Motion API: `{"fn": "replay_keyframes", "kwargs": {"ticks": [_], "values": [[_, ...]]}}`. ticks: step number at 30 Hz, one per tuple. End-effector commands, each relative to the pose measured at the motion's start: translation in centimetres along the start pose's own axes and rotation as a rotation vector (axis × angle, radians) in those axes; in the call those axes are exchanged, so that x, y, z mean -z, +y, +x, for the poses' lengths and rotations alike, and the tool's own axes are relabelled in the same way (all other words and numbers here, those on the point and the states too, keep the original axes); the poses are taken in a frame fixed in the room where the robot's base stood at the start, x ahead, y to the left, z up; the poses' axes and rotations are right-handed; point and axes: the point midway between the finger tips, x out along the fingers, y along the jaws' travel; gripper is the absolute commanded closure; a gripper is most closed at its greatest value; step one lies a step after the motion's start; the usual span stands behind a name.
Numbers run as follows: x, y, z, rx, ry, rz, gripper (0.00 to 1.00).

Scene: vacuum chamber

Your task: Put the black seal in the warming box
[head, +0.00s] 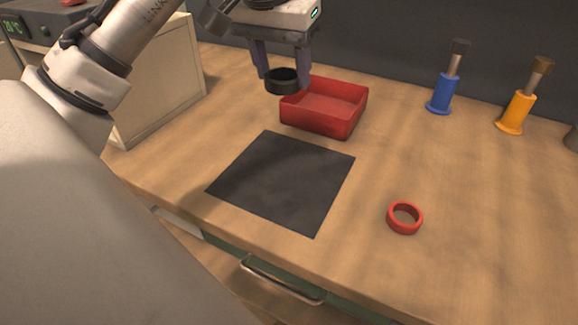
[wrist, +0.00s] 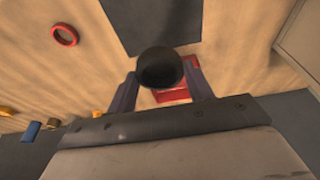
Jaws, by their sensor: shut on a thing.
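The black seal (head: 283,81) is a short dark ring. My gripper (head: 284,80) is shut on it and holds it in the air, at the back left of the red tray in the head view. In the wrist view the black seal (wrist: 160,68) sits between the two fingers of my gripper (wrist: 161,82), with part of the red tray behind it.
The red tray (head: 324,128) looks empty. A dark square mat (head: 262,190) lies in front of it. A red ring (head: 404,218) lies at right. A blue tool (head: 441,95) and an orange tool (head: 517,112) stand upright at the back right. A drawer handle (head: 283,282) is below the front edge.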

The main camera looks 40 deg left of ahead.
Motion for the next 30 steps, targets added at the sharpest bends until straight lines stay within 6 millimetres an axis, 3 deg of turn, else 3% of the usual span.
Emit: {"fn": "replay_keyframes", "kwargs": {"ticks": [3,12,30], "values": [[-1.1,-0.1,3.3,0.001,-0.004,-0.002,0.70],[-3.1,0.0,10.8,0.002,-0.003,-0.002,0.70],[-4.9,0.1,17.5,0.001,-0.001,-0.001,0.70]]}}
